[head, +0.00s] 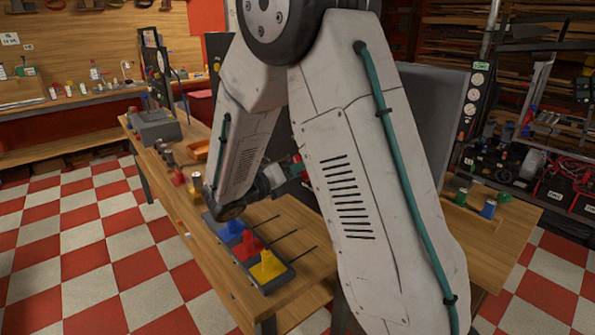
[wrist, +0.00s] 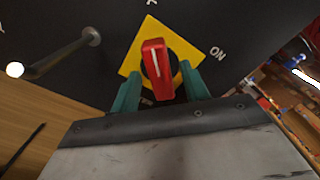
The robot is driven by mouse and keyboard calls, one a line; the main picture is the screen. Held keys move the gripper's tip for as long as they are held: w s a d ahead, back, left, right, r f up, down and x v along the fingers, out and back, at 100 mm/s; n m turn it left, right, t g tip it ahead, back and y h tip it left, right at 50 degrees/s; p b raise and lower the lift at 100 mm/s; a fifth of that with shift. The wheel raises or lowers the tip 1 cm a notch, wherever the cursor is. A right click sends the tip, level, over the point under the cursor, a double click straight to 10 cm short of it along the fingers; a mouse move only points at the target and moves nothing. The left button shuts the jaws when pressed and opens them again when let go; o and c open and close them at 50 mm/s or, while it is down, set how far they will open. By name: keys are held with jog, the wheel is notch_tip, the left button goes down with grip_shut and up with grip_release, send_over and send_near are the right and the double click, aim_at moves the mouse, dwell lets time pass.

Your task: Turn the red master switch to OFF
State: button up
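In the wrist view the red master switch (wrist: 157,70) is a bar-shaped knob on a yellow square plate (wrist: 134,62), set in a dark panel. The white line on the knob points up, leaning slightly left. The ON label (wrist: 217,53) is to its right. Part of a letter shows at the top edge; other lettering below is mostly covered. The teal fingers of my gripper (wrist: 160,84) are open, one on each side of the knob, with yellow visible between knob and fingers. In the head view my arm hides most of the gripper and the switch.
A grey rod (wrist: 65,53) with a pale tip sticks out from the panel, left of the switch. In the head view, blue, red and yellow pieces (head: 268,266) stand on a dark tray at the wooden bench's front edge. Checkered floor is clear at left.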

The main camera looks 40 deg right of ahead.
jog(key=a, duration=0.8)
jog(key=shift+s+d, duration=0.1)
dwell(0.3)
